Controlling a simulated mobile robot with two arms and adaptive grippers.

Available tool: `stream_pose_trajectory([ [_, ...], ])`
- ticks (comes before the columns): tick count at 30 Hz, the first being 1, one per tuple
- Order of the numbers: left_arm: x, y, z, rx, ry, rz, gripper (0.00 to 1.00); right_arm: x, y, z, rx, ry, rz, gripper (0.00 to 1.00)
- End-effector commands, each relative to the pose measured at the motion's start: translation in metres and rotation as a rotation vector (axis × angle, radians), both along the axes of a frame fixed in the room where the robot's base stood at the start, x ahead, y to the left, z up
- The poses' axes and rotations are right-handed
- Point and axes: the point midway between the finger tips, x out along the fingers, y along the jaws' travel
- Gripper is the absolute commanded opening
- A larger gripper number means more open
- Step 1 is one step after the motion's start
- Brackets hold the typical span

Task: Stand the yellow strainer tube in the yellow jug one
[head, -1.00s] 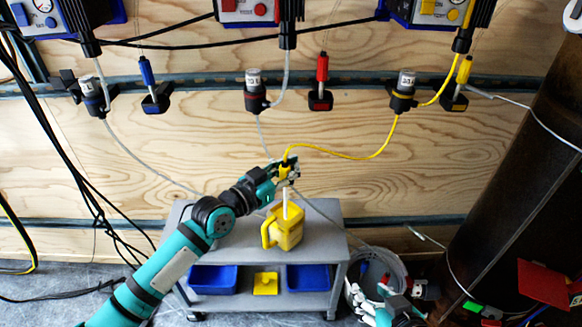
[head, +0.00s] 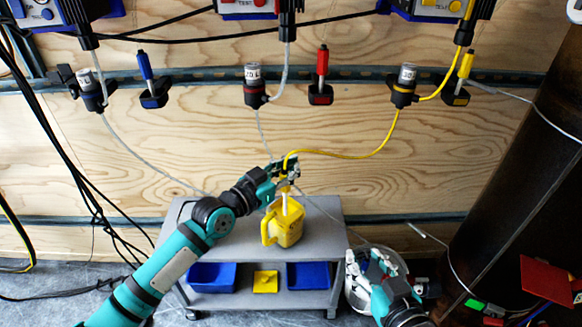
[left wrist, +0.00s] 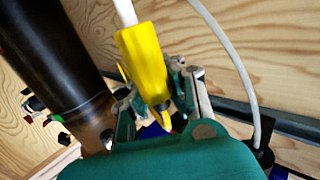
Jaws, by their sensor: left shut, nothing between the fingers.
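The yellow jug (head: 287,233) stands on the grey cart's top, handle to the left. The strainer tube has a yellow grip (head: 286,188) and a white lower tube (head: 284,205), which stands roughly upright with its lower end hidden in the jug. The yellow hose (head: 345,156) runs to the grip from the right filter. My left gripper (head: 288,167) is just above the grip, shut and empty. The left wrist view shows the grip (left wrist: 143,58) close by the fingers; contact cannot be told. My right gripper (head: 372,264) is at lower right, fingers apart, apparently empty.
The grey cart (head: 325,215) carries blue bins (head: 212,276) and a small yellow box (head: 265,282) on its lower shelf. A coiled hose lies right of the cart, partly behind my right gripper. A dark pipe (head: 520,170) stands at right. Filters and hoses hang along the wooden wall.

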Motion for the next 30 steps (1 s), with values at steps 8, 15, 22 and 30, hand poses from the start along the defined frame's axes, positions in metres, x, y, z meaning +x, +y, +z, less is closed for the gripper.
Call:
stream_pose_trajectory([
  [8, -0.0004, 0.0002, -0.0038, 0.005, 0.006, 0.000, 0.00, 0.0002, 0.0003, 0.0002, 0.001, -0.003, 0.000, 0.40],
  [15, -0.0005, 0.0002, -0.0044, 0.005, 0.006, 0.000, 0.01, 0.0009, 0.0005, 0.0015, 0.003, -0.011, 0.001, 0.40],
  [22, -0.0004, 0.0001, -0.0031, 0.003, 0.004, 0.000, 0.31, 0.0009, 0.0005, 0.0015, 0.002, -0.010, 0.001, 0.40],
  [30, -0.0006, 0.0005, -0.0030, 0.003, 0.004, 0.000, 0.33, 0.0008, 0.0006, 0.0014, 0.002, -0.010, 0.001, 0.40],
])
